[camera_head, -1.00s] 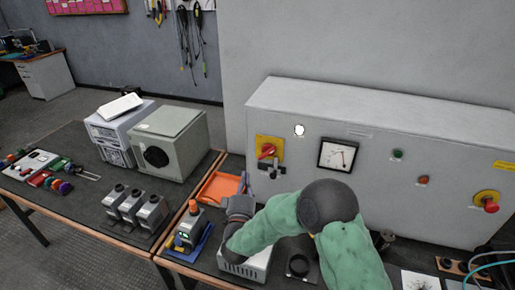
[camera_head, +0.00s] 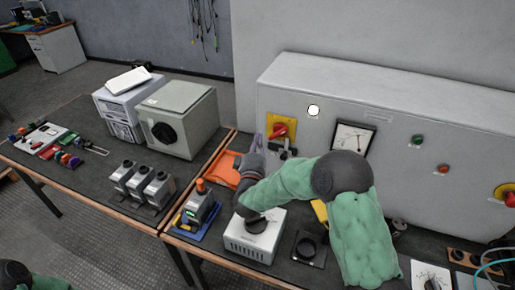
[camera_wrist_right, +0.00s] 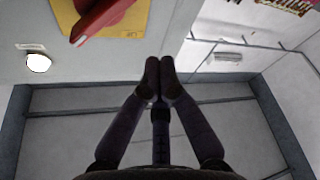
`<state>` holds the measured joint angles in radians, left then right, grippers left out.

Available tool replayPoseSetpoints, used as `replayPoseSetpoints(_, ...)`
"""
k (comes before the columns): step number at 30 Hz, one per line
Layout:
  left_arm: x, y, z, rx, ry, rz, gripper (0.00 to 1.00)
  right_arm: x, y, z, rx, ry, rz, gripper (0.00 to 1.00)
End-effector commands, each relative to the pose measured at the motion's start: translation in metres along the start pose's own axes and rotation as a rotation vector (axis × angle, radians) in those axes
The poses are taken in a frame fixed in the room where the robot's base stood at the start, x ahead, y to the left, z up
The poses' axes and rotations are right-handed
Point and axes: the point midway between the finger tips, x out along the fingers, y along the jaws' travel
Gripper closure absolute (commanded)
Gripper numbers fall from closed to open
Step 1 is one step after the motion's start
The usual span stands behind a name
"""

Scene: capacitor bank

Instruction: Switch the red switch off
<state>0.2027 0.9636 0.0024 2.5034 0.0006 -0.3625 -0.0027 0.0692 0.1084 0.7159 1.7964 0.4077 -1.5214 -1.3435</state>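The red switch (camera_head: 279,129) is a red rotary handle on a yellow plate, on the front of the grey cabinet. In the right wrist view the red handle (camera_wrist_right: 98,20) is at the upper left, with its yellow plate behind it. My right gripper (camera_head: 258,142) is left of the switch and slightly lower in the head view. In the wrist view its fingertips (camera_wrist_right: 160,76) meet with nothing between them, apart from the handle. Part of my left arm shows at the lower left of the head view, but its gripper does not.
The grey cabinet (camera_head: 390,100) also carries a white lamp (camera_head: 314,110), a dial gauge (camera_head: 351,138) and a green button (camera_head: 417,140). A white box (camera_head: 240,240), an orange tray (camera_head: 222,172) and an orange-topped device (camera_head: 200,205) lie below my right arm.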

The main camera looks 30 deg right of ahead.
Motion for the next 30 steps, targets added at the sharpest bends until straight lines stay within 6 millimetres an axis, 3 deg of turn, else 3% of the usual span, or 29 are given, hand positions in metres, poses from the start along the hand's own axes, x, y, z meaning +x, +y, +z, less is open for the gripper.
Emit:
replayPoseSetpoints(9, 0.013, -0.005, -0.001, 0.000, 0.000, 0.000, 1.00, 0.058, -0.001, 0.002, 0.000, 0.000, 0.002, 1.00)
replayPoseSetpoints(12, 0.020, -0.007, -0.001, 0.000, 0.000, 0.000, 1.00, 0.049, -0.002, 0.020, -0.003, -0.003, -0.001, 1.00)
replayPoseSetpoints(18, 0.025, -0.009, -0.001, 0.000, 0.000, 0.000, 1.00, 0.043, 0.000, 0.036, -0.002, -0.001, 0.000, 1.00)
replayPoseSetpoints(30, 0.025, -0.009, -0.001, 0.000, 0.000, 0.000, 1.00, 0.042, 0.000, 0.038, 0.000, 0.000, 0.000, 1.00)
